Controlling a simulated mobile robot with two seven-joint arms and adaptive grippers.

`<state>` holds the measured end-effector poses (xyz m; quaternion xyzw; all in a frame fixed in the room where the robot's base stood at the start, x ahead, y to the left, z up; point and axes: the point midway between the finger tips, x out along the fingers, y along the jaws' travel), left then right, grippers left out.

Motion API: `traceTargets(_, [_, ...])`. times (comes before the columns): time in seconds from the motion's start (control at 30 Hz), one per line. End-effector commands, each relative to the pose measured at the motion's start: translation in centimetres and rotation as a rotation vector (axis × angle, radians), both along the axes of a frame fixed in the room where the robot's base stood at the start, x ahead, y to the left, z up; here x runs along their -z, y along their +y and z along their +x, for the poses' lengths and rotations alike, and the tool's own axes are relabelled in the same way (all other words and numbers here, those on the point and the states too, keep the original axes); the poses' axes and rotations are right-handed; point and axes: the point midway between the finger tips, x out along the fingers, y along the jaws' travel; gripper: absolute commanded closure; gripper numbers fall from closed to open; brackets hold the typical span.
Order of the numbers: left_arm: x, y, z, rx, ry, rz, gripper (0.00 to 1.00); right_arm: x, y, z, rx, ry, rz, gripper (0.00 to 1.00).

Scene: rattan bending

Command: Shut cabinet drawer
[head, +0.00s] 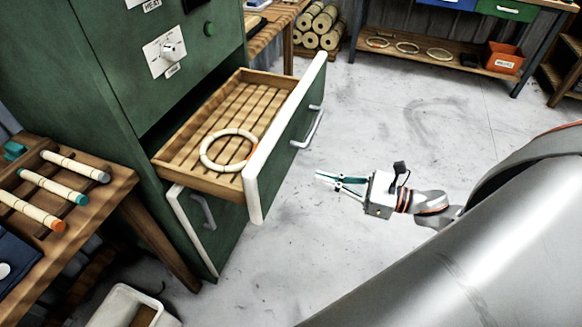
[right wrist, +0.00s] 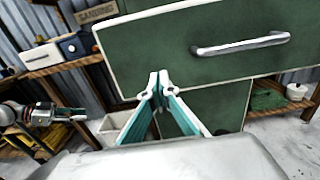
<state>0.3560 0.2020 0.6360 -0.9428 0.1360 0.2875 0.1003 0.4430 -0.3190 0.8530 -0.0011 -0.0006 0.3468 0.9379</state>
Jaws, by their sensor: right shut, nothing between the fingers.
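The green cabinet (head: 75,75) stands at the left in the head view. Its upper drawer (head: 282,145) is pulled well out, with a pale ring (head: 229,150) on its slatted wooden floor. The drawer front has a white edge and a metal handle (head: 308,128); the handle also shows in the right wrist view (right wrist: 240,46). My right gripper (head: 322,180) is shut and empty, to the right of the drawer front and apart from it. In the right wrist view its fingertips (right wrist: 158,82) appear before the front's lower edge. My left gripper (right wrist: 72,112) shows small at the left there, its jaws unclear.
A wooden bench (head: 125,180) with banded sticks stands at the left, and a pale bin (head: 125,305) is on the floor below. Bare floor (head: 385,110) lies right of the drawer. A shelf with an orange box (head: 503,58) is behind.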

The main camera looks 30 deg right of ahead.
Motion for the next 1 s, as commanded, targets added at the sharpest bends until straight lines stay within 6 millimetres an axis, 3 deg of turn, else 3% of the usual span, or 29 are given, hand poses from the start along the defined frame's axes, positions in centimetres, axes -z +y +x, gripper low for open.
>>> traceTargets(0.2, [-0.8, 0.0, 0.2, -0.001, -0.004, 0.001, 0.67, -0.3, 2.5, 3.1, 0.001, -0.004, 0.002, 1.00])
traceTargets(0.5, [-1.6, 0.1, 0.3, -0.001, -0.004, 0.002, 0.67, -0.2, 5.0, 6.0, 0.002, -0.001, 0.002, 1.00])
traceTargets(1.0, [-1.9, 0.0, 0.4, -0.002, -0.009, 0.000, 0.67, 0.1, 5.7, 6.7, 0.002, 0.003, 0.002, 1.00])
